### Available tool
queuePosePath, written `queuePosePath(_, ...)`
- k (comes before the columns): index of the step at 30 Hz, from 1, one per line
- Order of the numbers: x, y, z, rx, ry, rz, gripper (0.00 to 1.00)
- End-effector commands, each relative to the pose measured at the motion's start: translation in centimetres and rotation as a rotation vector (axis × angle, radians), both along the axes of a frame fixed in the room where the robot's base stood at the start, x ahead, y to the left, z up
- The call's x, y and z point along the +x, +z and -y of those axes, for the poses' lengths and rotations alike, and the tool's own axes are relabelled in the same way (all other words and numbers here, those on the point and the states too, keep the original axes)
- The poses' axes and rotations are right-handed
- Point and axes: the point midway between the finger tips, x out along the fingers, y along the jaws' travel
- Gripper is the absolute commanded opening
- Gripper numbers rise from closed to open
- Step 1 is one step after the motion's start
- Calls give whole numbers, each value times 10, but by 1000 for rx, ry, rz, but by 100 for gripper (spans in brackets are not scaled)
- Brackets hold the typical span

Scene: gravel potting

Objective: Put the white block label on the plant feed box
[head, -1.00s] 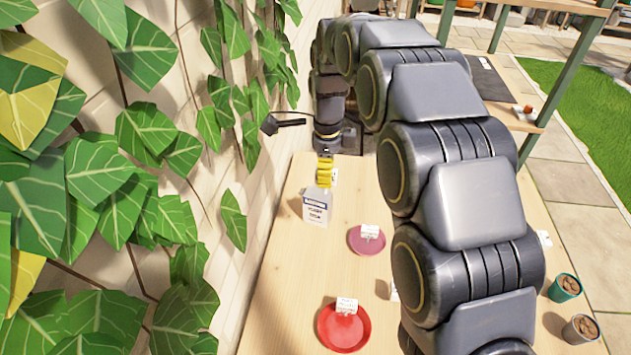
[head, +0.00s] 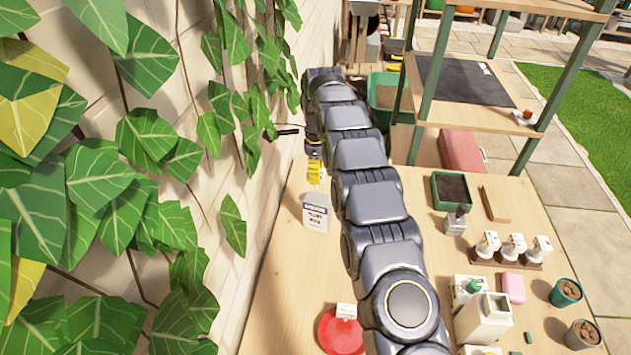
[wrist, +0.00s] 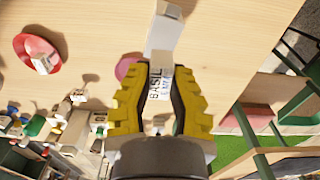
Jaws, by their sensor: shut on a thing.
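My yellow-fingered gripper (head: 315,172) is beyond and above the box in the head view. In the wrist view my gripper (wrist: 160,88) is shut on a white label (wrist: 159,82) printed "BASIL" and more dark text. The label's lower part is hidden by my fingers. Whether the label touches the box cannot be told.
A red saucer (head: 334,338) with a small white label stands at the table's front. A pink saucer (wrist: 127,68) shows partly in the wrist view. The ivy-covered wall is close left.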

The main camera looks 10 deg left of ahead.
Motion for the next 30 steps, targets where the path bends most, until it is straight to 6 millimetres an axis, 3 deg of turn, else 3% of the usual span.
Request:
queuePosePath(9,4,-35,-1,0,0,0,0)
queuePosePath(20,4,-39,-1,0,0,1,0)
queuePosePath(21,4,-38,-1,0,0,1,33)
queuePosePath(30,4,-38,-1,0,0,1,35)
